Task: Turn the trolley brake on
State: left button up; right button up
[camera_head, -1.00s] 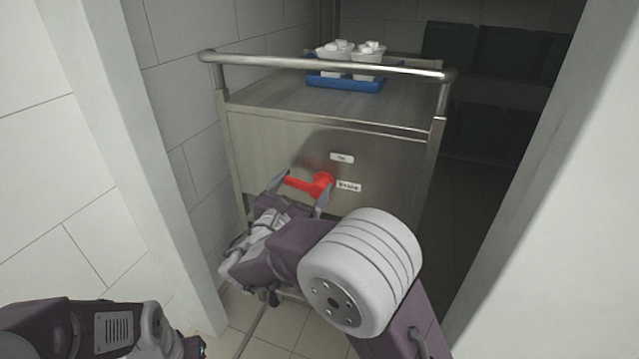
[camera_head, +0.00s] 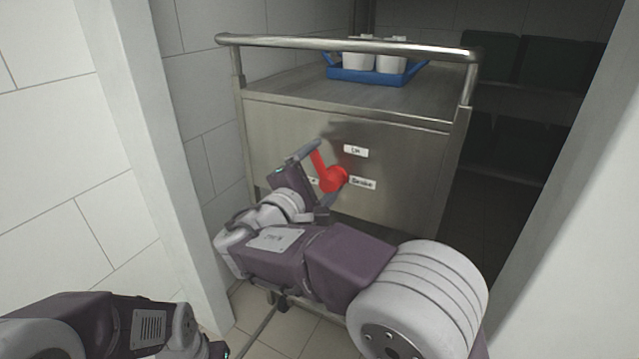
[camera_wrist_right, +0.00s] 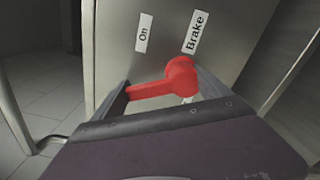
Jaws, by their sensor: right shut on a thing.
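The red brake lever (camera_head: 331,175) sits on the trolley's grey front panel (camera_head: 400,160), its arm tilted up and to the left from its round hub. My right gripper (camera_head: 315,173) is shut on the lever, one finger above left and the other below right of it. In the right wrist view the lever (camera_wrist_right: 165,84) lies between the fingers. An "On" label (camera_head: 356,151) is above the hub and a "Brake" label (camera_head: 362,183) is right of it. Another label (camera_head: 313,181) at the left is partly hidden. My left arm shows at the lower left, its gripper out of sight.
The trolley has a steel push bar (camera_head: 350,45) on top and carries a blue tray (camera_head: 370,77) with white cups (camera_head: 391,61). A white wall edge (camera_head: 150,150) stands close on the left, another (camera_head: 570,200) on the right. Dark crates stand on shelves behind.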

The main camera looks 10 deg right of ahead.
jog(key=m+b, duration=0.3)
jog(key=shift+s+d+f, duration=0.15)
jog(key=shift+s+d, duration=0.15)
jog(key=shift+d, duration=0.1)
jog(key=shift+s+d+r+m+b, duration=0.1)
jog(key=shift+d+m+b, duration=0.05)
jog(key=shift+m+b, duration=0.5)
jog(key=shift+s+d+r+m+b, duration=0.1)
jog(key=shift+d+m+b, duration=0.05)
jog(key=shift+m+b, duration=0.5)
jog(key=o, duration=1.9)
jog(key=shift+p+v, duration=2)
jog(key=shift+v, duration=2.5)
